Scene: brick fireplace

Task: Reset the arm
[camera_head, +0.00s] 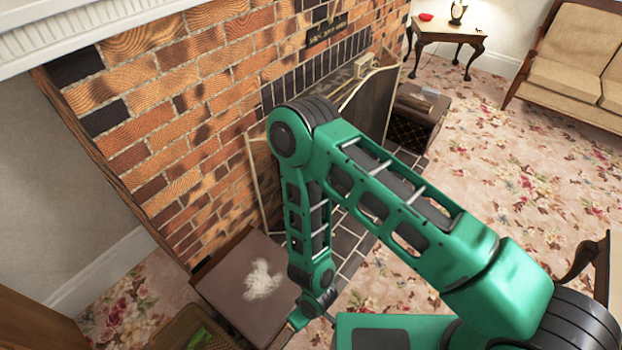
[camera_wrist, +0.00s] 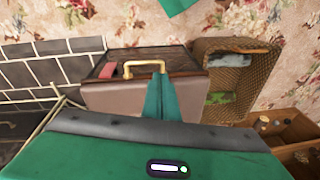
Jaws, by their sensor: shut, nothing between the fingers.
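My green arm bends at a raised elbow in the head view and reaches down in front of the brick fireplace. My gripper (camera_head: 308,316) is low, beside the right front corner of a brown box (camera_head: 222,280) with a pale patch on its lid. In the wrist view the gripper's teal fingers (camera_wrist: 157,80) are together and empty. They overlap the front of a brown box (camera_wrist: 105,96) with a brass handle (camera_wrist: 145,67). I cannot tell whether they touch it.
A fire screen (camera_head: 372,105) and a dark box (camera_head: 417,112) stand along the hearth. A side table (camera_head: 446,35) and sofa (camera_head: 572,65) are farther off. Carpet between is clear.

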